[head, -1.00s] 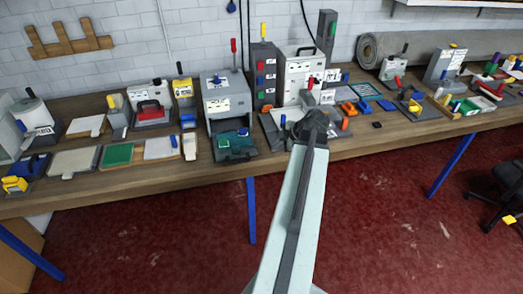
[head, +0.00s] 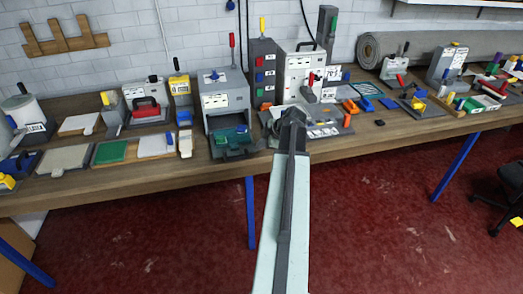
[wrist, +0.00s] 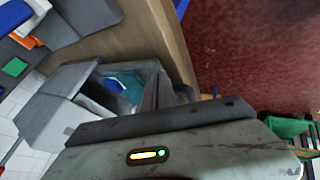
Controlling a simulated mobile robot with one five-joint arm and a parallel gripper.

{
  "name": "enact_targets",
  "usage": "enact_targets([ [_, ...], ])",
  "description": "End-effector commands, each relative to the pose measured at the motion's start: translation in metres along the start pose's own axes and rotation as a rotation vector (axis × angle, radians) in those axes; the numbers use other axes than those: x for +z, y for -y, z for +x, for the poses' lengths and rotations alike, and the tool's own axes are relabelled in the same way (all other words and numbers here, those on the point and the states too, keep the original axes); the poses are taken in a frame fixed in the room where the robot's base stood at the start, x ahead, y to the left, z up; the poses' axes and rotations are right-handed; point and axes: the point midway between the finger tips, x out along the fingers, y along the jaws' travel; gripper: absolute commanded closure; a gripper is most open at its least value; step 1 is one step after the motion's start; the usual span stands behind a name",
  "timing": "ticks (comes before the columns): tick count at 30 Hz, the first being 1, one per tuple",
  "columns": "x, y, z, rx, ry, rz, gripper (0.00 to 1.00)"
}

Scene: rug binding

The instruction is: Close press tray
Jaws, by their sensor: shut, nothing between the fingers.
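The grey press (head: 226,97) stands on the bench left of my arm in the head view. Its dark tray (head: 246,151) sticks out at the front, with teal and blue inside it. In the wrist view the tray (wrist: 150,70) shows beside the grey press body (wrist: 55,115), with a blue piece lying in the teal part. My gripper (wrist: 163,88) is shut and empty; its dark fingers appear close to the tray's edge, but contact cannot be told.
A taller grey-white machine (head: 299,72) stands right of the press, close behind my arm's end. A green pad (head: 115,152) and several small tools lie to the left. The red floor (head: 150,235) in front of the bench is clear.

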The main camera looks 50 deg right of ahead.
Motion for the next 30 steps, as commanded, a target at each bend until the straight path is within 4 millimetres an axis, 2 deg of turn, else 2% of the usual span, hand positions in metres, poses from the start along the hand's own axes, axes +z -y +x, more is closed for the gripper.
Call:
enact_targets([
  [8,0.001,-0.001,0.0,0.0,0.0,0.0,1.0],
  [10,0.001,-0.006,0.003,0.0,0.0,0.0,1.0],
  [14,0.003,-0.033,0.016,0.001,0.0,-0.001,1.0],
  [18,0.003,-0.072,0.037,0.001,0.0,-0.001,1.0],
  [22,0.003,-0.102,0.053,0.001,0.001,0.0,1.0],
  [25,0.002,-0.118,0.062,0.001,0.001,0.001,1.0],
  [30,0.002,-0.127,0.067,0.001,0.001,0.001,1.0],
])
